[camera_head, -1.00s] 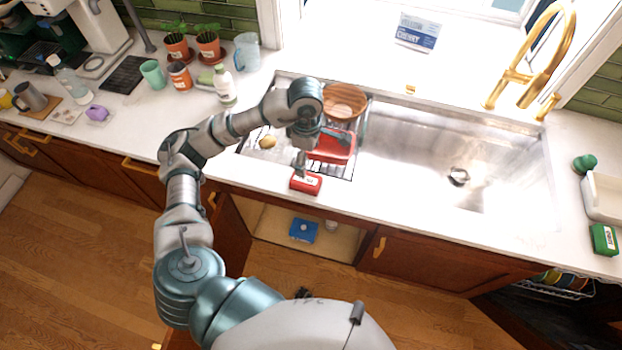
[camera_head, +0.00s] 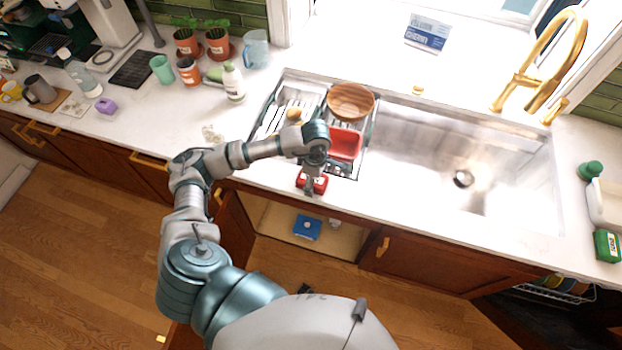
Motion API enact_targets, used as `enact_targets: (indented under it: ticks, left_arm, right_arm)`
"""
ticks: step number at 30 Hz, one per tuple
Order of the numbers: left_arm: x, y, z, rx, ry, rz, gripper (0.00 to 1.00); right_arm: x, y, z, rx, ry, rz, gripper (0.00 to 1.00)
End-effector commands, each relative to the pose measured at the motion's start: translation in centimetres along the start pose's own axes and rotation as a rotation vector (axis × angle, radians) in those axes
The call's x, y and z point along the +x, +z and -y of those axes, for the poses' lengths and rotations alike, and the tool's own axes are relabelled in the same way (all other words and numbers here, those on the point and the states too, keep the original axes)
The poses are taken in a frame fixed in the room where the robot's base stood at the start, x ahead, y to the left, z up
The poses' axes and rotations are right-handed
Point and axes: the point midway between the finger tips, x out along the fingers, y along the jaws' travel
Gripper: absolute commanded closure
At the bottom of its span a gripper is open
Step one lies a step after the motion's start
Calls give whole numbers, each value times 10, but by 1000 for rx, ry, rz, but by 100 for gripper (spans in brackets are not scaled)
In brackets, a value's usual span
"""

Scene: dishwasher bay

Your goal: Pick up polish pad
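A small red block with a pale label, which looks like the polish pad (camera_head: 321,184), lies on the white counter at the front edge of the sink. My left arm reaches in from the left. My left gripper (camera_head: 309,188) points down at the red pad, and its fingers cover part of it. The fingers are too small to tell whether they are open or shut, or whether they touch the pad. My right gripper is not in view.
A dish rack with a wooden bowl (camera_head: 350,101) and a red dish (camera_head: 346,145) stands behind the pad. The sink basin (camera_head: 420,150) is right of it. A cabinet below is open, with a blue box (camera_head: 307,228) inside. A green box (camera_head: 607,245) sits far right.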

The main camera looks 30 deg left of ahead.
Motion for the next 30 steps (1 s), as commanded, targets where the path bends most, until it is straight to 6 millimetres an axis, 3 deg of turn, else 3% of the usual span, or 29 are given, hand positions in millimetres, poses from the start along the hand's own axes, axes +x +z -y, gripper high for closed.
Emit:
enact_targets:
  ticks: [3,9,11,23,30]
  left_arm:
    - [-1,2,0,1,1,-1,6]
    - [-2,5,1,1,1,-4,56]
    - [-2,5,1,1,1,-4,68]
    - [-4,1,0,1,1,1,68]
    - [-27,2,0,2,3,1,68]
  right_arm:
    - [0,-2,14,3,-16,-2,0]
    - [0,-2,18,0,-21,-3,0]
    - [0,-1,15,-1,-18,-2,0]
    - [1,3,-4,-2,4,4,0]
    - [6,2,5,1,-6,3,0]
